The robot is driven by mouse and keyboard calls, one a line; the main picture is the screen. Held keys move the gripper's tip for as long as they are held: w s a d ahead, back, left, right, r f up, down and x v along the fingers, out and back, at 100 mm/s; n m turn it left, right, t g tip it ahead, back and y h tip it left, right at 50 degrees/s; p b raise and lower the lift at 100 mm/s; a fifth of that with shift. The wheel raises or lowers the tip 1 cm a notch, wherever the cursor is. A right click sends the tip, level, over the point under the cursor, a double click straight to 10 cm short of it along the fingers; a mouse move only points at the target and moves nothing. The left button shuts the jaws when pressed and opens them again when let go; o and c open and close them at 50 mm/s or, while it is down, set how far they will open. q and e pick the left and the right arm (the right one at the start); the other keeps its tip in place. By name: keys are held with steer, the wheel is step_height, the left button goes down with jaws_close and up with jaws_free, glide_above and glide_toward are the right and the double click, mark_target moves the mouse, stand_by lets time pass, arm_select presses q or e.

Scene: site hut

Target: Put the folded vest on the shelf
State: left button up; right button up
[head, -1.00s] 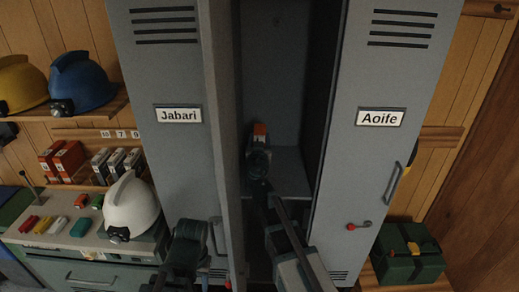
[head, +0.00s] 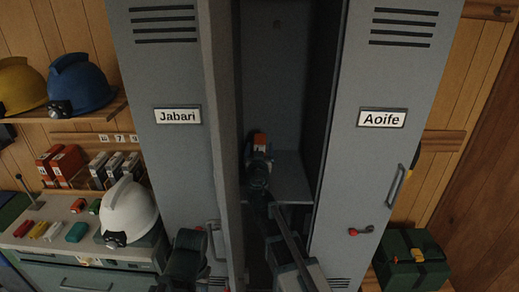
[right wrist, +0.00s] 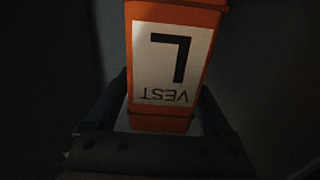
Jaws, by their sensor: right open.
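The folded vest (head: 260,141) is a small orange block inside the open locker, above the grey shelf (head: 291,180). The right wrist view shows its white label (right wrist: 172,60), with "L" and "VEST" upside down. My right gripper (head: 258,165) reaches into the locker. It is open, with a finger on either side of the vest's near end. The gripper hides the vest's lower part in the head view, so I cannot tell whether it touches the shelf. A dark part of my left arm shows at the bottom; its fingers cannot be made out.
The open locker door (head: 222,150) stands left of my right arm, close to it. The lockers marked Jabari (head: 177,116) and Aoife (head: 382,119) flank the opening. A white helmet (head: 128,207) sits on the bench at left. A green case (head: 410,262) is at lower right.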

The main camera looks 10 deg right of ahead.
steer(key=shift+r, duration=0.1)
steer(key=shift+s+r, duration=0.1)
steer(key=shift+s, duration=0.05)
steer(key=v, duration=1.1)
steer(key=shift+s, duration=0.35)
steer(key=shift+a, duration=0.15)
